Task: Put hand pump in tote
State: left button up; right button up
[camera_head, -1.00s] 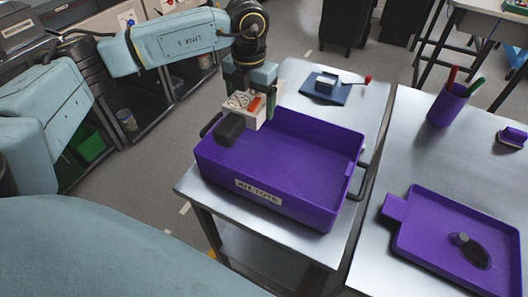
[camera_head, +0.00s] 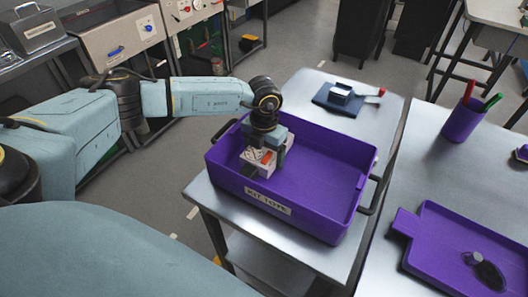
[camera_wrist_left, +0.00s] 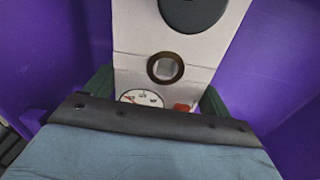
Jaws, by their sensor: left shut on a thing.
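The hand pump (camera_head: 255,158) is a white block with a round gauge and a red part. My left gripper (camera_head: 270,152) is shut on it, reaching down from above into the left part of the purple tote (camera_head: 315,224). In the left wrist view the pump's white face (camera_wrist_left: 135,45) shows a brass-rimmed hole, a dark round part and the gauge, with purple tote walls on both sides. The pump is inside the tote's walls; I cannot tell whether it touches the floor. The rest of the tote looks empty. My right gripper is not in view.
The tote stands on a metal table (camera_head: 305,92) and has dark end handles. Behind it lies a blue plate (camera_head: 335,106) with a metal block and red-tipped lever. At right, another table holds a purple tray (camera_head: 450,222) and a purple pen cup (camera_head: 462,122).

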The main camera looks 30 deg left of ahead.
aim_at(264, 150)
pick_arm(q)
jog(key=shift+r, duration=0.1)
jog(key=o, duration=1.2)
jog(key=shift+f, duration=0.2)
jog(key=shift+c, duration=0.2)
jog(key=shift+r, duration=0.3)
notch_tip(264, 150, up, 12)
